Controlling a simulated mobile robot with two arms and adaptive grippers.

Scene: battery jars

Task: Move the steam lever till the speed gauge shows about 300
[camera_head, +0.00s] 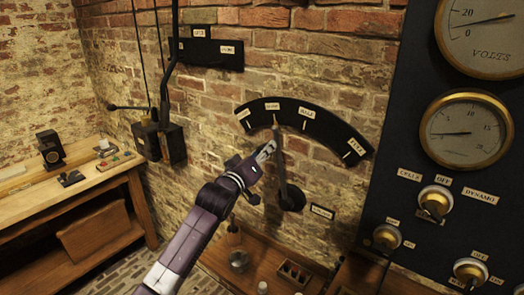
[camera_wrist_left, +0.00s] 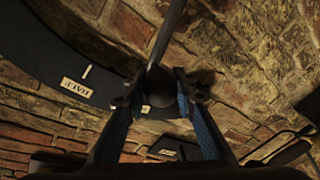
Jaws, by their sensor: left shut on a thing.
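The steam lever (camera_head: 283,170) is a dark rod rising from a round pivot low on the brick wall. Its upper end stands near the second label from the left on a black curved scale plate (camera_head: 322,122). My left gripper (camera_head: 267,151) is shut on the lever's upper part. In the left wrist view the lever's rod (camera_wrist_left: 168,32) and dark knob (camera_wrist_left: 162,88) show between the two fingers (camera_wrist_left: 158,97), with the HALF label to the left. No gauge that I can read as the speed gauge is in view. My right gripper is not in view.
A dark panel on the right carries a volts gauge (camera_head: 485,32), a second gauge (camera_head: 467,131) and several brass knobs. A wooden bench (camera_head: 118,172) with small objects stands at the left. A low shelf (camera_head: 262,272) lies below the lever. A black switch box (camera_head: 160,140) hangs left of the scale.

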